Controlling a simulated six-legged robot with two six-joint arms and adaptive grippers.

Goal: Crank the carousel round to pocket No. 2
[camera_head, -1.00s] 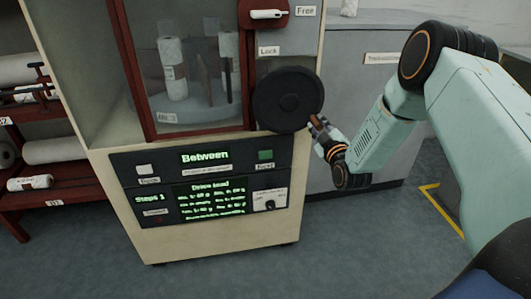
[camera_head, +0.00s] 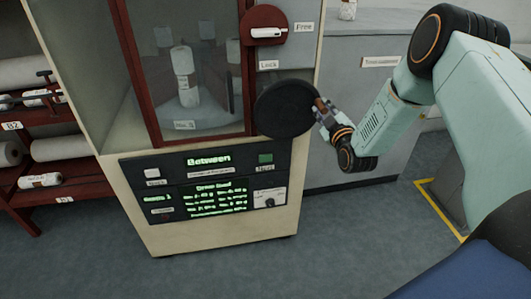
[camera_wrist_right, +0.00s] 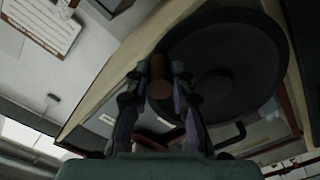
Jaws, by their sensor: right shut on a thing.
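The black crank disc (camera_head: 285,110) is on the cabinet front, right of the window. Its brown handle (camera_wrist_right: 159,76) stands out near the rim, at the right in the head view. My right gripper (camera_head: 323,110) is shut on this handle; the right wrist view shows its fingers on both sides. The carousel (camera_head: 205,127) shows behind the red-framed window, with a white roll (camera_head: 184,78) near the front and others behind. The pocket label (camera_head: 184,125) below it is too small to read surely. The display (camera_head: 208,160) reads "Between". My left gripper is out of view.
A white lever (camera_head: 267,33) on a red plate points toward the "Free" label (camera_head: 303,28); "Lock" (camera_head: 268,65) is below. A red rack (camera_head: 75,190) with rolls stands at left. A grey counter (camera_head: 360,130) stands behind my right arm.

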